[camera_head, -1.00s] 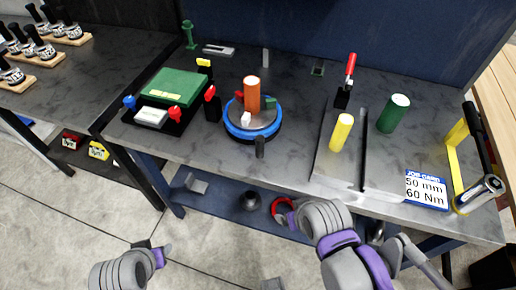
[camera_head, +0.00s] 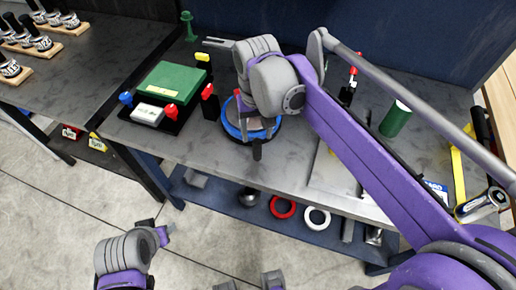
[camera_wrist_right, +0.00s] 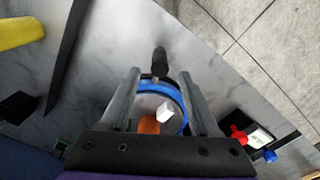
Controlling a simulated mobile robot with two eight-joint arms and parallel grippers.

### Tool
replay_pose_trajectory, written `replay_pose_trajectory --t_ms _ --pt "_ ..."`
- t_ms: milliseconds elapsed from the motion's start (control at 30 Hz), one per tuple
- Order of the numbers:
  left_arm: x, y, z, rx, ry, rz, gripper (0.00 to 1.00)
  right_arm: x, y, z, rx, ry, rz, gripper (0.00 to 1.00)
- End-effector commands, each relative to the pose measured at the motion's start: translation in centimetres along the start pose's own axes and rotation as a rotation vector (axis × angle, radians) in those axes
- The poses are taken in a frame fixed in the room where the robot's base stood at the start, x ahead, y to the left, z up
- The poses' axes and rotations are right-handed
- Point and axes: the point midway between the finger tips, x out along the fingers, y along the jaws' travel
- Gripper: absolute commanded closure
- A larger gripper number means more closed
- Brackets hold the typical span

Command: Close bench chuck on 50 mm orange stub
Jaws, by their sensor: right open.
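The bench chuck (camera_head: 230,128) is a round unit with a blue ring and a dark handle (camera_head: 257,150) on its near side. In the right wrist view the chuck's blue ring (camera_wrist_right: 158,87), a white jaw (camera_wrist_right: 165,111) and the orange stub (camera_wrist_right: 149,126) show between my fingers. My right gripper (camera_wrist_right: 160,76) is open above the chuck, its two grey fingers spread either side of it. Whether they touch anything is unclear. In the head view my right wrist covers the stub and most of the chuck. My left gripper (camera_head: 160,230) is low at the front, off the bench; its opening is unclear.
A green cylinder (camera_head: 395,118) and a partly covered job card (camera_head: 437,189) are at right. Red (camera_head: 283,206) and white (camera_head: 317,217) rings lie on the lower shelf.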

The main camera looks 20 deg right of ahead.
Motion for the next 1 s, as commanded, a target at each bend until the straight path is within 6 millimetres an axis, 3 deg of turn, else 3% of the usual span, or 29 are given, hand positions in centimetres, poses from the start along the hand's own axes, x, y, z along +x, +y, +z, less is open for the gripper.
replay_pose_trajectory --t_ms 300,500,867,900,1000 --pt "0.5 0.0 0.5 0.000 -0.003 0.000 0.50 6.2 0.0 0.0 0.001 0.001 -0.001 0.38" --pt "0.7 0.0 0.6 0.000 -0.004 0.000 0.50 8.6 0.0 0.0 0.001 0.002 -0.001 0.38" --pt "0.7 0.0 0.6 0.000 -0.004 0.000 0.50 9.2 0.0 0.0 0.000 0.002 -0.001 0.38" --pt "0.7 0.0 0.6 0.000 -0.004 0.000 0.50 9.2 0.0 0.0 0.000 0.002 -0.001 0.40" --pt "0.7 0.0 0.6 0.000 -0.004 0.000 0.50 9.2 0.0 0.0 0.000 0.002 -0.001 0.58"
